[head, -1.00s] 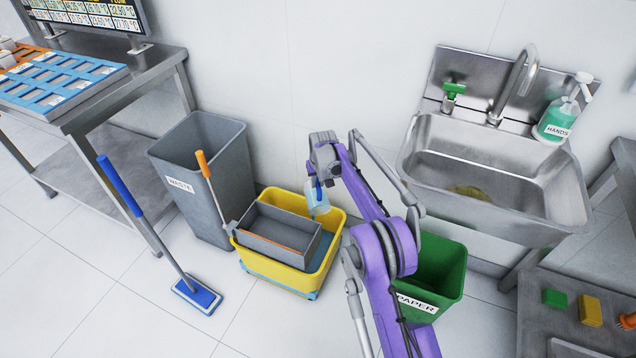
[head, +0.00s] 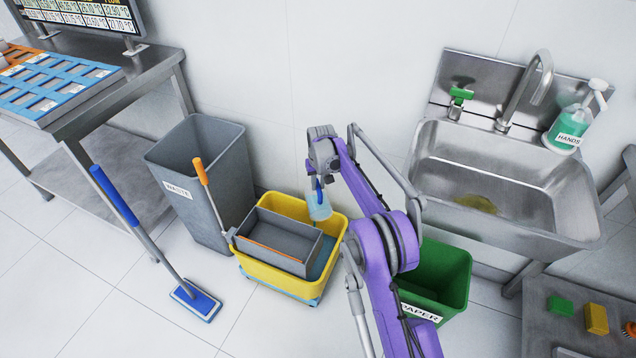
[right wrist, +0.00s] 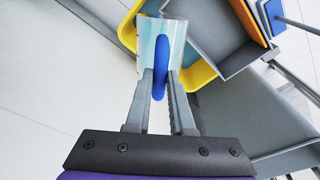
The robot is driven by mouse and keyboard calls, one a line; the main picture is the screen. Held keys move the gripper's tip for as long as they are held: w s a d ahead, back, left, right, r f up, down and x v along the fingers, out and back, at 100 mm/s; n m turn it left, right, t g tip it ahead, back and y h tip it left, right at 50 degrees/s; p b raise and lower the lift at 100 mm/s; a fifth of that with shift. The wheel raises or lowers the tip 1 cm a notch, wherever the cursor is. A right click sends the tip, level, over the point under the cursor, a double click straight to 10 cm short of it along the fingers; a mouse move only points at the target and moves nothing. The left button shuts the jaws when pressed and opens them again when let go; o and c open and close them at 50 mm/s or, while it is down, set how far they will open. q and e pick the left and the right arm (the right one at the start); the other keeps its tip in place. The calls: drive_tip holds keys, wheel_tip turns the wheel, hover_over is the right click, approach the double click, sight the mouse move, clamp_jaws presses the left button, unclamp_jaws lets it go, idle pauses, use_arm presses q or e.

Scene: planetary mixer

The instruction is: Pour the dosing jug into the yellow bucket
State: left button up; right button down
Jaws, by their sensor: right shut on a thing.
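The dosing jug (head: 319,206) is a clear cup with a blue handle, over the right part of the yellow bucket (head: 285,283). My right gripper (head: 318,180) is shut on the blue handle. In the right wrist view the fingers (right wrist: 160,88) close on the handle, and the clear jug (right wrist: 158,38) is beyond them, with the yellow bucket (right wrist: 128,28) behind it. I cannot tell how much liquid is in the jug. A grey wringer box (head: 275,243) fills the left part of the bucket; bluish liquid (head: 322,262) shows at its right. My left gripper is not in view.
A grey waste bin (head: 205,180) stands left of the bucket, a green paper bin (head: 440,275) right of it. A steel sink (head: 500,190) is on the wall at right.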

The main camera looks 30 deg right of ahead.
sight(321, 200)
drive_tip(key=shift+s+a+f+t+h+b, duration=0.2)
drive_tip(key=shift+s+f+t, duration=0.1)
drive_tip(key=shift+s+t, duration=0.45)
drive_tip(key=shift+s+a+f+t+h+b, duration=0.15)
drive_tip(key=shift+s+f+t+b, duration=0.25)
drive_tip(key=shift+s, duration=0.5)
drive_tip(key=shift+s+a+f+t+h+b, duration=0.1)
drive_tip(key=shift+s+a+f+t, duration=0.15)
drive_tip(key=shift+s+t, duration=0.55)
drive_tip(key=s+f+t+b, duration=0.1)
drive_tip(key=s+t+b, duration=0.1)
drive_tip(key=t+b, duration=0.1)
drive_tip(key=shift+s+a+f+h, duration=0.2)
drive_tip(key=shift+s+f+h, duration=0.05)
drive_tip(key=shift+s+f, duration=0.1)
drive_tip(key=shift+s+t, duration=0.15)
drive_tip(key=shift+t, duration=0.3)
drive_tip(key=shift+r, duration=0.15)
